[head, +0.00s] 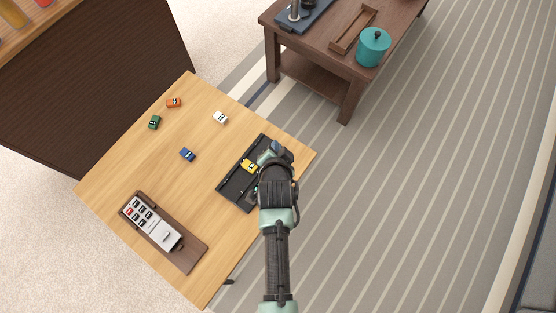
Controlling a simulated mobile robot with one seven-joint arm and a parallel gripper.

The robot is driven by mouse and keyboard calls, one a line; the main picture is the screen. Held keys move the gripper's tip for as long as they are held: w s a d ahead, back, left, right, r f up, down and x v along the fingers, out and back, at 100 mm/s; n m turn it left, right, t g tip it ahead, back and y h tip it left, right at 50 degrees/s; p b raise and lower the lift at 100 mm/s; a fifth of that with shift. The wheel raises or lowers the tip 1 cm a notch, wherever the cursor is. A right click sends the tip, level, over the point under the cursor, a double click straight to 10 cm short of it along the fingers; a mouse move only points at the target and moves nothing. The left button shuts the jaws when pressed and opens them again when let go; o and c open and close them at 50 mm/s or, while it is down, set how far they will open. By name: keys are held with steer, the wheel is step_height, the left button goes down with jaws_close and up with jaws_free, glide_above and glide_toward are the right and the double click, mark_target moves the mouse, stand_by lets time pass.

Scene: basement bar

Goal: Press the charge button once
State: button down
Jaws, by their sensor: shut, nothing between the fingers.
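A black launcher-like tray (234,191) lies on the light wood table, with a yellow toy car (249,167) on it. My gripper (266,157) is over the right side of this tray, close to the yellow car. It is shut with nothing visible in it. My arm hides part of the tray. I cannot make out a charge button; a small green part (256,189) shows at the tray's edge beside my arm. I cannot tell whether my fingertips touch the tray.
Orange (174,103), green (154,122), white (220,118) and blue (187,154) toy cars stand on the table (198,198). A dark table (330,62) holds a teal pot (373,47). Striped rug lies right.

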steer(key=shift+f, duration=0.15)
step_height(320, 180, down, 8)
steer(key=b, duration=0.8)
steer(key=shift+f, duration=0.25)
stand_by(1.6)
steer(key=shift+f, duration=0.4)
steer(key=shift+f+b, duration=0.4)
steer(key=shift+b, duration=0.1)
stand_by(0.6)
steer(key=shift+r, duration=0.15)
steer(key=shift+r+p, duration=0.65)
steer(key=shift+p, duration=0.15)
